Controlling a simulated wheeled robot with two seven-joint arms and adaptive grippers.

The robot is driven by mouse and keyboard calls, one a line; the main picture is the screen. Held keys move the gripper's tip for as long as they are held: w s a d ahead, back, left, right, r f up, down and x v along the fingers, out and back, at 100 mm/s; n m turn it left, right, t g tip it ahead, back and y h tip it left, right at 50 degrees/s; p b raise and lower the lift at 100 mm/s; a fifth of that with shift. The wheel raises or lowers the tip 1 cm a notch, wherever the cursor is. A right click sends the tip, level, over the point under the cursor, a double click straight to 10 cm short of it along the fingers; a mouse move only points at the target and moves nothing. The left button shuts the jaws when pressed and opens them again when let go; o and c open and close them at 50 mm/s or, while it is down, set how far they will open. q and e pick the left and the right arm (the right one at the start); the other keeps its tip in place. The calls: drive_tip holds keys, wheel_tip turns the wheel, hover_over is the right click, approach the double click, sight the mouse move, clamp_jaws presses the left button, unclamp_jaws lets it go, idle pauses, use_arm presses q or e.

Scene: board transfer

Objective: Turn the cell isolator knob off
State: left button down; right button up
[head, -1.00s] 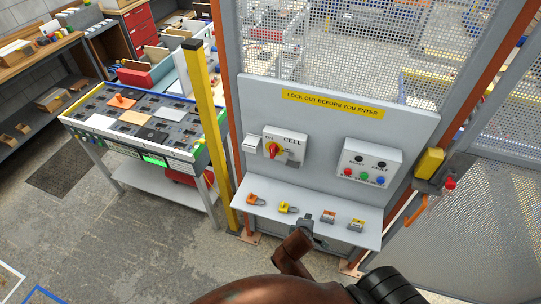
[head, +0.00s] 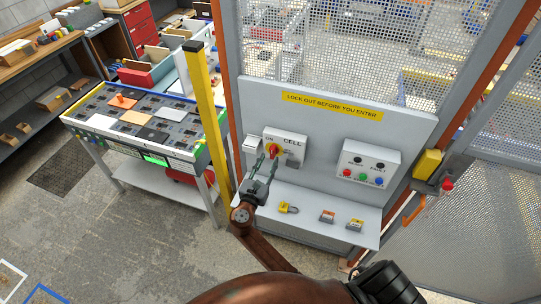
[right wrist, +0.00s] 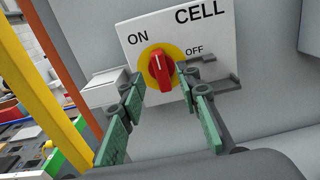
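The isolator knob (head: 273,149) is a red handle on a yellow disc, on the white CELL box (head: 297,147). In the right wrist view the knob (right wrist: 161,72) stands about upright on the panel, its top end nearer the word ON than OFF. My right gripper (head: 268,161) is just in front of and below the knob. It is open, and its green-padded fingers (right wrist: 159,82) are spread to either side of the handle's lower end. I cannot tell whether they touch it. My left gripper is not in view.
A small bracket (right wrist: 215,83) juts out below OFF, close to the right finger. A button box (head: 370,163) is at right. Padlocks (head: 288,208) lie on the shelf (head: 308,221) below. A yellow post (head: 203,120) stands left of the panel.

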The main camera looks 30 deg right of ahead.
sight(272, 154)
drive_tip(key=shift+x, duration=1.65)
drive_tip(key=shift+s, duration=0.1)
clamp_jaws()
